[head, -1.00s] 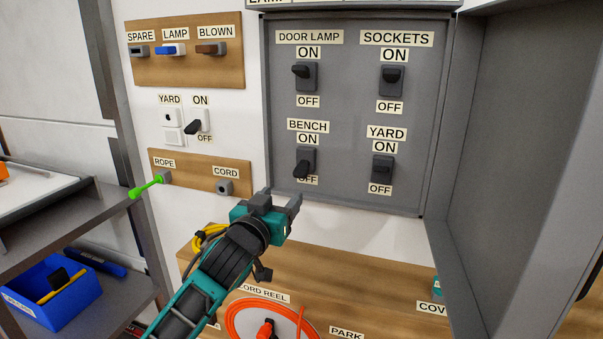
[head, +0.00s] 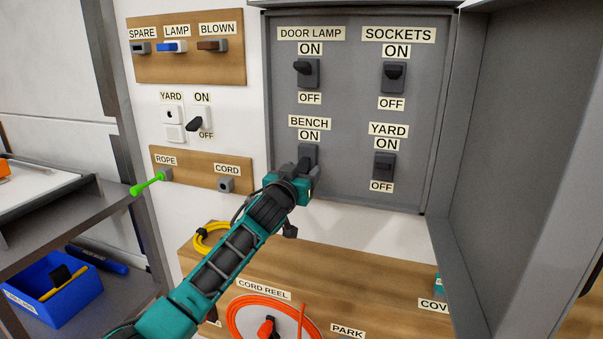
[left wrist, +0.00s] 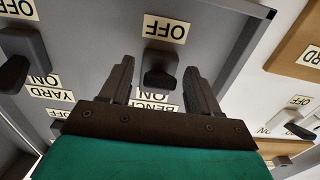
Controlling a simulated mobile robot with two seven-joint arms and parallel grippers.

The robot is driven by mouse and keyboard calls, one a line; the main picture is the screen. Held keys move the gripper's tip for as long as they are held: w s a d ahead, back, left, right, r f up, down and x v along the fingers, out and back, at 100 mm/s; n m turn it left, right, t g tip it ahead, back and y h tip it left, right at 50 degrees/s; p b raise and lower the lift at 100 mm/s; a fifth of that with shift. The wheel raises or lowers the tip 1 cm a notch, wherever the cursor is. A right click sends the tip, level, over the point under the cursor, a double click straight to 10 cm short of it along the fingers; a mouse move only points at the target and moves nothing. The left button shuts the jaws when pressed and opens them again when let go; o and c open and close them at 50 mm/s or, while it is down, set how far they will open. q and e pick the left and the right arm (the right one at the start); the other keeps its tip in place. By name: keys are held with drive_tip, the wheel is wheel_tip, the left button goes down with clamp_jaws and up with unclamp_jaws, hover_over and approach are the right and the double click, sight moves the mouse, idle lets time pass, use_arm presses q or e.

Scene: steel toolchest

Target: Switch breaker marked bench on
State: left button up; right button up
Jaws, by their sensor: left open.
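The bench breaker (head: 309,152) is a dark switch at the lower left of the grey panel, between its BENCH and ON labels and an OFF label. In the head view my left gripper (head: 303,170) covers its lower part, including the OFF label. In the left wrist view, where the labels are upside down, the breaker's black lever (left wrist: 160,78) lies between the two fingers of the open left gripper (left wrist: 160,70). One finger is on each side, with visible gaps. The lever's present position is hard to tell. My right gripper is out of view.
The yard breaker (head: 384,166) is to the right, with door lamp (head: 308,73) and sockets (head: 394,77) breakers above. The cabinet side wall (head: 510,120) stands at the right. A yard switch (head: 199,120) and a rope-and-cord board (head: 203,178) are to the left.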

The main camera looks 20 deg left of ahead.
sight(304, 163)
use_arm(q)
drive_tip(key=shift+w, duration=0.25)
drive_tip(key=shift+c, duration=0.2)
drive_tip(key=c, duration=1)
drive_tip(key=r+g+p, duration=0.1)
drive_tip(key=g+p, duration=0.1)
drive_tip(key=p, duration=0.2)
drive_tip(key=shift+s+r, duration=0.2)
drive_tip(key=shift+g, duration=0.3)
drive_tip(key=g, duration=0.2)
drive_tip(key=r+g, duration=0.1)
drive_tip(key=g, duration=0.1)
drive_tip(key=shift+r, duration=0.2)
drive_tip(key=shift+w+r+g, duration=0.1)
drive_tip(key=shift+r+g, duration=0.1)
drive_tip(key=shift+g, duration=0.55)
drive_tip(key=shift+r+g, duration=0.2)
drive_tip(key=shift+g, duration=0.55)
